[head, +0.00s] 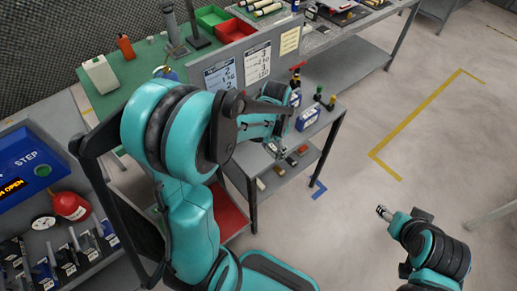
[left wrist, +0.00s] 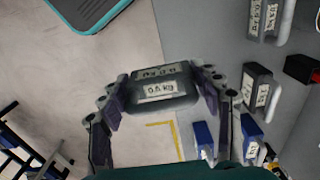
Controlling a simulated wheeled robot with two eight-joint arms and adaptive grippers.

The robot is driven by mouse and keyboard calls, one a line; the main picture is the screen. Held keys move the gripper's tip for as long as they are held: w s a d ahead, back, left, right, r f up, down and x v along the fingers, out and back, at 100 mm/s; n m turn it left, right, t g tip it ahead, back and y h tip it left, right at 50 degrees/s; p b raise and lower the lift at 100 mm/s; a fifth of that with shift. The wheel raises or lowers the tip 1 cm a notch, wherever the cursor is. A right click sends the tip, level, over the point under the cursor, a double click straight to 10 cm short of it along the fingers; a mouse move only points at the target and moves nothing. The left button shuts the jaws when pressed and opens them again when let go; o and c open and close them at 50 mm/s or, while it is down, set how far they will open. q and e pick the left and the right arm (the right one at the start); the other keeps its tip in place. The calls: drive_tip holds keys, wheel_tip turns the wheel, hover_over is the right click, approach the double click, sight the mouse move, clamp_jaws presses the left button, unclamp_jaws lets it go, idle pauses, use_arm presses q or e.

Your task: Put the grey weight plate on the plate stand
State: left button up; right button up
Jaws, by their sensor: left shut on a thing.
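My left gripper (left wrist: 165,105) is shut on a dark grey block-like weight (left wrist: 163,104) labelled 0.5 kg, one finger at each side of it. I cannot tell whether this is the grey weight plate. In the head view my left gripper (head: 283,140) is beside the grey workbench, partly hidden by my own arm, and the held weight is not clear there. A dark upright post (head: 194,24) stands on the green mat at the back; I cannot tell whether it is the plate stand. Part of my right arm's end (head: 384,212) shows over open floor, too small to read.
Blue and white boxes (head: 308,117) stand on the grey bench, beside bottles (head: 331,103). Smaller blocks lie on its lower shelf (head: 270,177). A grey panel with paper signs (head: 257,62) rises behind.

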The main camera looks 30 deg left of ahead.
use_arm(q)
drive_tip(key=a+f, duration=0.1)
drive_tip(key=a+f+b, duration=0.1)
drive_tip(key=a, duration=0.1)
drive_tip(key=a+f, duration=0.1)
drive_tip(key=a, duration=0.1)
drive_tip(key=shift+a+f, duration=0.25)
drive_tip(key=shift+f, duration=0.05)
drive_tip(key=shift+s+a+f, duration=0.2)
drive_tip(key=shift+a+f, duration=0.05)
drive_tip(key=shift+a, duration=0.3)
drive_tip(key=shift+f+b, duration=1.1)
drive_tip(key=shift+f, duration=0.9)
drive_tip(key=shift+f, duration=0.1)
drive_tip(key=o, duration=1.7)
drive_tip(key=shift+c, duration=0.2)
